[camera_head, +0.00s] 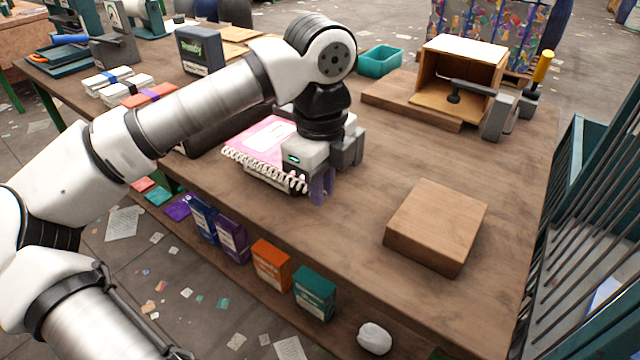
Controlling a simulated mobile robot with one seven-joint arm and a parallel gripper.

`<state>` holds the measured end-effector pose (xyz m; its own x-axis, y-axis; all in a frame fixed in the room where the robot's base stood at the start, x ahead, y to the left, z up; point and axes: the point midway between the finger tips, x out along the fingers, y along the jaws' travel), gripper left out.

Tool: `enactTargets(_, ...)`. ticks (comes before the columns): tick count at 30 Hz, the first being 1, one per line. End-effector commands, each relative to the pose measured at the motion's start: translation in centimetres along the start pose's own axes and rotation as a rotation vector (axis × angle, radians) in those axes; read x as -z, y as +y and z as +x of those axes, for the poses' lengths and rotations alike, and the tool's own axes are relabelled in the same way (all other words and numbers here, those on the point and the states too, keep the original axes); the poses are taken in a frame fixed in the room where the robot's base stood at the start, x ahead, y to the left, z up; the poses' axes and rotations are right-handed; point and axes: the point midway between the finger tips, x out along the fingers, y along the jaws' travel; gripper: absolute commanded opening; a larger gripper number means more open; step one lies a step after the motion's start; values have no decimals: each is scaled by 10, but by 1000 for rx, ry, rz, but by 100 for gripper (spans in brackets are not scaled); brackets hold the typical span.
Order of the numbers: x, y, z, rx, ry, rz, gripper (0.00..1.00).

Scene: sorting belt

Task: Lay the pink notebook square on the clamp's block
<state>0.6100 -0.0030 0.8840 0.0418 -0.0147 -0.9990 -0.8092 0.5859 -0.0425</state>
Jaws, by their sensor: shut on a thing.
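The pink notebook (268,137) has a white spiral binding along its near edge and is left of my gripper (322,187). My gripper is shut on the notebook's right end, with its fingers pointing down. My gripper hides that end, and I cannot tell whether the notebook touches the table. A plain wooden block (437,222) lies flat on the table to the right, its top bare. A grey clamp (497,117) with a yellow handle (543,66) stands at the back right, beside an open wooden box on a board. The clamp is apart from the plain block.
The wooden box (462,48) and board (385,92) occupy the back right, near a teal tray (380,61). A dark box (200,50) and banded bundles (125,90) are at the left. Table between gripper and block is clear. A barred teal rack (590,240) stands right.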

Motion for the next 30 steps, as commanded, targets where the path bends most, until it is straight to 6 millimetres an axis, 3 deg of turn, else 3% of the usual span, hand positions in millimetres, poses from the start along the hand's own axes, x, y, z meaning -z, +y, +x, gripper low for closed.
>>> enactTargets(6, 1, 0, -1, 1, 0, 1, 0)
enactTargets(7, 1, 0, -1, 1, 0, 1, 17)
enactTargets(12, 1, 0, -1, 1, 0, 1, 39)
enactTargets(23, 0, 0, -6, 0, -1, 0, 40)
enactTargets(30, 0, -1, -48, 2, -4, -1, 40)
